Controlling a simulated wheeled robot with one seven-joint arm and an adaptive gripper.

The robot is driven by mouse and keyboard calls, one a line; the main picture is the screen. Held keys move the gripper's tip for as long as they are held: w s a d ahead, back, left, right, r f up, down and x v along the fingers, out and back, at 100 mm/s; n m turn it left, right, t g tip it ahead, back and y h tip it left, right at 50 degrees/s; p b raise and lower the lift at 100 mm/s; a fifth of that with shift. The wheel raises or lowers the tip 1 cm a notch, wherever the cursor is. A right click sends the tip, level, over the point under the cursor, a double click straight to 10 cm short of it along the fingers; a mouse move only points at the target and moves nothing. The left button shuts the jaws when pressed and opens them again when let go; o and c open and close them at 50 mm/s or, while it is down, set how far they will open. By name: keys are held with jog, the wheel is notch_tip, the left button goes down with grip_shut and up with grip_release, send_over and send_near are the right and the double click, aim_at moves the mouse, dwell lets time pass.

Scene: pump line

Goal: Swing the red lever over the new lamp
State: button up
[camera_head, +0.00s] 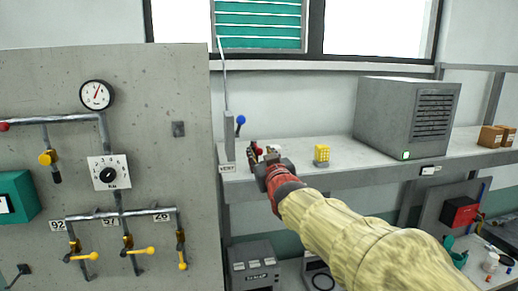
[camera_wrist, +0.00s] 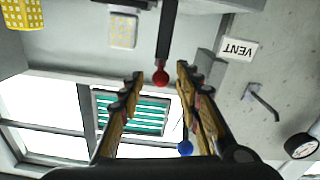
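The red lever shows in the wrist view as a dark stem ending in a red ball (camera_wrist: 160,76); the ball also shows in the head view (camera_head: 258,151). My gripper (camera_wrist: 160,75) is open, its fingertips on either side of the ball with gaps visible. It also shows in the head view (camera_head: 262,157), at the shelf's left end. A pale, grid-patterned lamp-like block (camera_wrist: 124,30) is near the lever in the wrist view. A yellow caged block (camera_head: 321,154) stands farther right on the shelf, also in the wrist view (camera_wrist: 22,14). I cannot tell which is the new lamp.
A concrete panel (camera_head: 150,150) with a gauge and yellow-handled valves is at left. A grey vented box (camera_head: 405,120) occupies the shelf's right half.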

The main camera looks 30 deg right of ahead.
aim_at(257, 148)
jog(key=shift+p+x, duration=0.4)
jog(key=shift+x, duration=1.7)
jog(key=c, duration=0.3)
grip_shut()
